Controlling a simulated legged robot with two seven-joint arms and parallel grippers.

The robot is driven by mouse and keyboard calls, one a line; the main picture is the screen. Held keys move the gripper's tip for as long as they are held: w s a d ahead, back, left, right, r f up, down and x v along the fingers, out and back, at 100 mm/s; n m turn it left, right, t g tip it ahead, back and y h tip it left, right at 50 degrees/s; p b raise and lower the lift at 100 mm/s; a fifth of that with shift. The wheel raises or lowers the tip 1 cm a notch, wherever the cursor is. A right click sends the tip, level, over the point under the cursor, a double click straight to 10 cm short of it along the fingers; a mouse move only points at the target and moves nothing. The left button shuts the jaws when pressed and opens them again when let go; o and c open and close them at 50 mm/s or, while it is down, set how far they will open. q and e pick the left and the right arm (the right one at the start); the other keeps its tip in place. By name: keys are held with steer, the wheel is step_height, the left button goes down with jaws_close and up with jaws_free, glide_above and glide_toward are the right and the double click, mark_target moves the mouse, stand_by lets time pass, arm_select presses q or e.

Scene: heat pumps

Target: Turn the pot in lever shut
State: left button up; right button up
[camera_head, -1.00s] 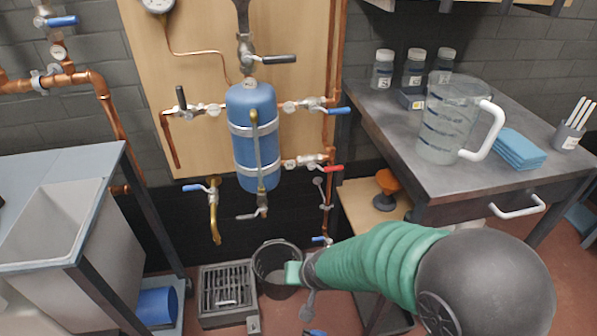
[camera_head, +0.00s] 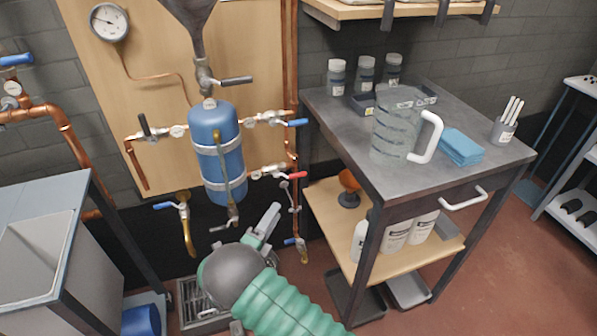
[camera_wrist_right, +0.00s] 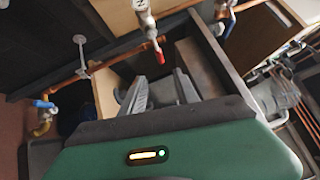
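The blue pot (camera_head: 217,150) is strapped upright to the wooden board. A red lever (camera_head: 292,176) sits on the copper pipe at its lower right, pointing right. A blue lever (camera_head: 295,123) sits on the pipe above it. I cannot read which lever is labelled pot in. In the right wrist view the red-tipped lever (camera_wrist_right: 159,46) hangs from a white valve, just beyond my fingertips. My right gripper (camera_head: 267,221) is below the red lever in the head view, apart from it. Its fingers (camera_wrist_right: 160,92) are open with nothing between them. My left gripper is out of view.
Black-handled valves are above (camera_head: 234,81) and left (camera_head: 145,126) of the pot. A low blue-handled tap (camera_head: 290,241) is right of my gripper. A metal bench (camera_head: 340,130) with a jug (camera_head: 394,135) stands at the right, a sink unit (camera_head: 40,240) at the left.

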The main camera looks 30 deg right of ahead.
mark_target(299, 176)
steer(key=b+x, duration=0.4)
steer(key=x, duration=1.2)
steer(key=shift+d+f, duration=0.1)
steer(key=shift+f, duration=0.1)
steer(key=shift+w+d+r, duration=0.2)
steer(key=shift+w+d, duration=0.05)
jaws_close()
steer(key=shift+s+a+f, duration=0.1)
steer(key=shift+f, duration=0.1)
